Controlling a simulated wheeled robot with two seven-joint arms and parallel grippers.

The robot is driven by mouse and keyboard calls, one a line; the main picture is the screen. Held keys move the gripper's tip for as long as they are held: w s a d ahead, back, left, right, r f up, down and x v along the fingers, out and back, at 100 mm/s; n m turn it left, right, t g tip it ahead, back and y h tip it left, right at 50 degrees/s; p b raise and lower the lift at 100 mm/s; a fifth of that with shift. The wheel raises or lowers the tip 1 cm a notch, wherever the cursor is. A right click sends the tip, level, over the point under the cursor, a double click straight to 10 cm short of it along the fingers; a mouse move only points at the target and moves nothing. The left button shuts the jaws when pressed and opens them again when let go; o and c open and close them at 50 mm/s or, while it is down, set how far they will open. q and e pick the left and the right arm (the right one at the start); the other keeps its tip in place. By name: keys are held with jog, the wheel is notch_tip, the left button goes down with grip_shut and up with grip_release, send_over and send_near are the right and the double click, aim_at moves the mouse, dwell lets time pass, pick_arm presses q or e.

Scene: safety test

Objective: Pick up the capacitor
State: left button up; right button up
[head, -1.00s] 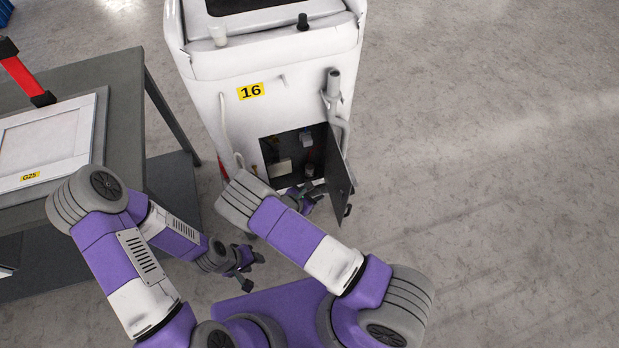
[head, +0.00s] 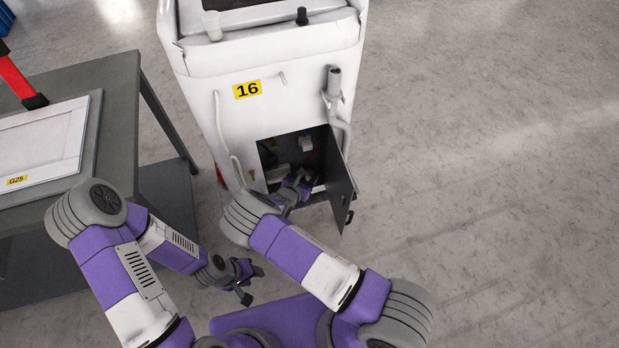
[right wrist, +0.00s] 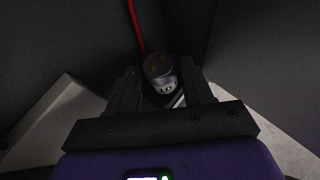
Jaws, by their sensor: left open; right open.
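The capacitor appears to be a dark, short cylinder with a pale printed band (right wrist: 161,76) in the right wrist view, with a red wire rising beside it. My right gripper (right wrist: 159,88) is open, its fingers to the left and right of the cylinder; I cannot tell whether they touch it. In the head view my right gripper (head: 303,184) reaches into the open lower compartment of the white machine (head: 290,95). The capacitor cannot be made out there. My left gripper (head: 247,281) is open and empty, low in front of the machine, beside the table.
The compartment's dark door (head: 340,185) stands open just right of my right gripper. A small light component (head: 306,143) is higher inside. A grey table (head: 118,110) with a white framed panel (head: 45,140) stands left. The floor on the right is clear.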

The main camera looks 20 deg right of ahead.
jog(key=shift+c, duration=0.5)
jog(key=c, duration=0.7)
